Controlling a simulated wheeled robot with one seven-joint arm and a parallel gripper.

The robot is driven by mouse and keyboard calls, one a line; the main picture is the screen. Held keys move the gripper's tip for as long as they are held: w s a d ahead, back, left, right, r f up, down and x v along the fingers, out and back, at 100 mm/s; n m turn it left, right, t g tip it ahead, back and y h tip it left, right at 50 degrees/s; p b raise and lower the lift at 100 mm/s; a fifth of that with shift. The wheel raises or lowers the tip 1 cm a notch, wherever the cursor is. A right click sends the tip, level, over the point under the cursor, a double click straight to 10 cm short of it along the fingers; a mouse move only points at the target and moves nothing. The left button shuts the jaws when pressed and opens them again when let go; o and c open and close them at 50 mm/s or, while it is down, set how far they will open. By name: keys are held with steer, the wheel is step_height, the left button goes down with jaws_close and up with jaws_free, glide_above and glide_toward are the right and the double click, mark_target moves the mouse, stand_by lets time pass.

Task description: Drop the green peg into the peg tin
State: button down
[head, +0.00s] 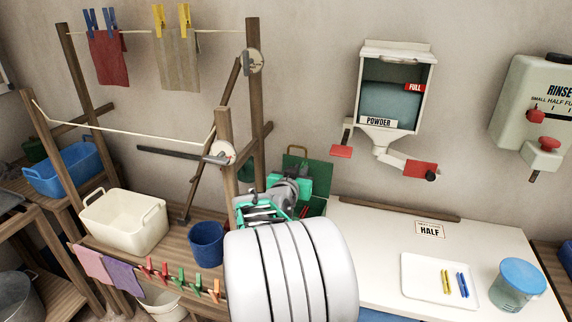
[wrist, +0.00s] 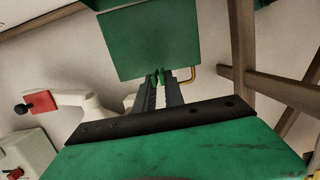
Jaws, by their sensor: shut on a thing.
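My gripper (wrist: 161,80) is shut on a small green peg (wrist: 155,76), whose end shows between the dark fingertips in the wrist view. Beyond the fingertips is a flat green panel (wrist: 150,40) with a brass handle, which looks like the raised lid of the peg tin. In the head view the open green peg tin (head: 318,180) stands behind my arm, partly hidden by it. The held peg and the fingertips cannot be made out in the head view.
Several red, green and orange pegs (head: 181,278) hang along the wooden stand's front. A blue bucket (head: 206,244) and cream tub (head: 124,222) stand left. Wooden posts (head: 253,90) rise near my arm. The white worktop (head: 375,235) holds a tray (head: 420,290) with pegs and a blue-lidded jar (head: 520,284).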

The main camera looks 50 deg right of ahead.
steer(key=shift+w+f, duration=0.15)
step_height(320, 180, down, 6)
steer(key=b, duration=0.3)
steer(key=shift+r, duration=0.2)
steer(key=c, duration=1.3)
jaws_free()
steer(key=shift+c, duration=0.2)
steer(key=b+v, duration=0.1)
steer(key=v, duration=0.7)
steer(key=shift+f, duration=0.1)
